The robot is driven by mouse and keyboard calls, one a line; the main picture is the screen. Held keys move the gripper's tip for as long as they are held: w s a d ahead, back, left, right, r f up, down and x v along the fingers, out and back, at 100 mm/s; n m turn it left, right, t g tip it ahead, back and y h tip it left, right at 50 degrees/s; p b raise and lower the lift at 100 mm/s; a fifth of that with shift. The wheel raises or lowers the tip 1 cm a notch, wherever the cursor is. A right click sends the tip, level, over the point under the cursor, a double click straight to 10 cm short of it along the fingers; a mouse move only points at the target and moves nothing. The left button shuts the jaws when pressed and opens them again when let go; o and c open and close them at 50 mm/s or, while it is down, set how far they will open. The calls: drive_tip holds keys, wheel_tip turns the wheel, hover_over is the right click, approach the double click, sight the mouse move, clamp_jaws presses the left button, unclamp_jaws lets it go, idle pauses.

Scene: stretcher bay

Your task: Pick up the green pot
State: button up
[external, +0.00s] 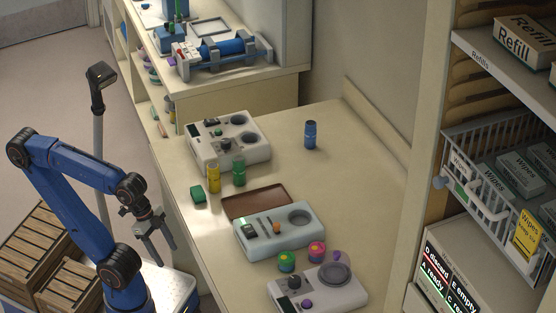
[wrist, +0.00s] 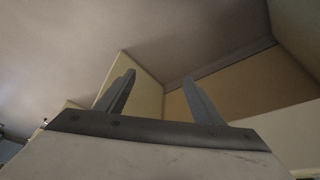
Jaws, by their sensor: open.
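A small round green pot (external: 287,261) with a yellow patch on its top stands on the bench, between the middle device and the front device. It is to the left of a pink pot (external: 317,252). My gripper (external: 166,254) is open and empty, off the left side of the bench and well apart from the pot. In the wrist view the two fingers of my gripper (wrist: 159,78) are spread with nothing between them.
A purple pot (external: 337,257) stands partly hidden behind the front device (external: 330,290). The middle device (external: 265,240), a brown tray (external: 257,199), a green cylinder (external: 239,173), a yellow cylinder (external: 214,179), a green block (external: 198,194) and a blue cylinder (external: 310,135) share the bench. Its right side is clear.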

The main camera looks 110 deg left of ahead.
drive_tip(key=w+d+r+m+h, duration=0.1)
drive_tip(key=w+d+r, duration=0.15)
drive_tip(key=r, duration=0.45)
drive_tip(key=w+d+r+m, duration=0.15)
drive_tip(key=w+r, duration=0.25)
drive_tip(key=r, duration=0.4)
wheel_tip(320, 180, up, 17)
drive_tip(key=m+g+y, duration=0.1)
drive_tip(key=m+g, duration=0.4)
drive_tip(key=m, duration=1)
hover_over(286, 256)
wheel_tip(286, 256, down, 12)
drive_tip(key=shift+w+a+f, duration=0.1)
drive_tip(key=shift+w+a, duration=0.05)
drive_tip(key=shift+f, duration=2.65)
drive_tip(key=c, duration=1.1)
